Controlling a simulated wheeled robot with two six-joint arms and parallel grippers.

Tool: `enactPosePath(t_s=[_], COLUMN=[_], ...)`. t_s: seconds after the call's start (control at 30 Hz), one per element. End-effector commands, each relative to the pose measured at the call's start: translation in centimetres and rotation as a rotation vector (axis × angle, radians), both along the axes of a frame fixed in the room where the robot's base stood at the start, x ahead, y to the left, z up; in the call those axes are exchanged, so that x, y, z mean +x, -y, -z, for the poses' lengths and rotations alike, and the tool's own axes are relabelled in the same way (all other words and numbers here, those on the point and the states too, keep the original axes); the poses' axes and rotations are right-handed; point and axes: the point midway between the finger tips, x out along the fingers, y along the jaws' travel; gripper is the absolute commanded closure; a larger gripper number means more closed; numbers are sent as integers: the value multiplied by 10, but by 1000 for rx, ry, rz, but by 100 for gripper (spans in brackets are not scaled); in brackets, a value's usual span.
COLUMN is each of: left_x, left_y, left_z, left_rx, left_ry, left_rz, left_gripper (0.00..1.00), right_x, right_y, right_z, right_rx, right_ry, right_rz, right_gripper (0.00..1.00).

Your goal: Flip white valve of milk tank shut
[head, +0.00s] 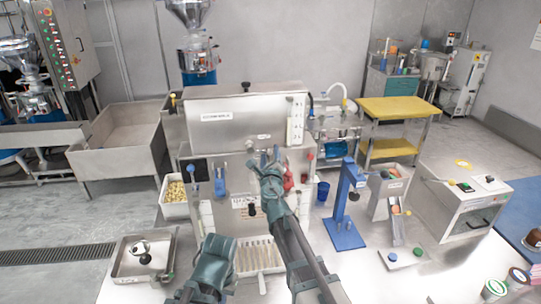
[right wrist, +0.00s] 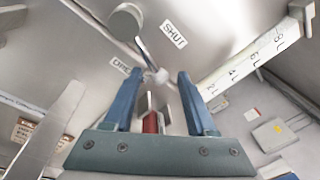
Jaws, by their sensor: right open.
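The steel milk tank (head: 240,105) stands in the middle of the head view. My right gripper (head: 265,157) is at its front face. In the right wrist view my right gripper (right wrist: 157,75) is open, with blue fingers apart. A valve with a round grey hub (right wrist: 127,20) has a thin lever running to a white knob (right wrist: 161,76). The knob appears between the fingertips, with no clear contact. The SHUT label (right wrist: 174,35) is right of the lever and the OPEN label (right wrist: 122,65) is left of the knob. My left gripper (head: 214,258) is low in the head view; its jaws are unclear.
A white level scale (head: 296,120) runs up the tank's right side. A blue-handled tap (head: 220,183) and a red handle (head: 288,180) are on the machine below. A blue press (head: 345,215) stands to the right. A white tray (head: 261,258) lies in front.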

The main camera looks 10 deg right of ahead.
Motion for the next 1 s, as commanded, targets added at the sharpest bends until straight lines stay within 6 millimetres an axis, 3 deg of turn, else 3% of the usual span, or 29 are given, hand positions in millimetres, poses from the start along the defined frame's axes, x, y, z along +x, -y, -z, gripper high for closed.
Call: enactPosePath(t_s=[0.07,0.3,0.4,1.0], left_x=[0,0,0,0], left_y=[0,0,0,0], left_z=[0,0,0,0], left_rx=[0,0,0,0], left_ry=[0,0,0,0], left_rz=[0,0,0,0], left_gripper=[100,100,100,100], right_x=[0,0,0,-1], right_y=[0,0,0,0], right_z=[0,0,0,0], right_rx=[0,0,0,0], right_ry=[0,0,0,0], right_rz=[0,0,0,-1], right_gripper=[43,86,100,100])
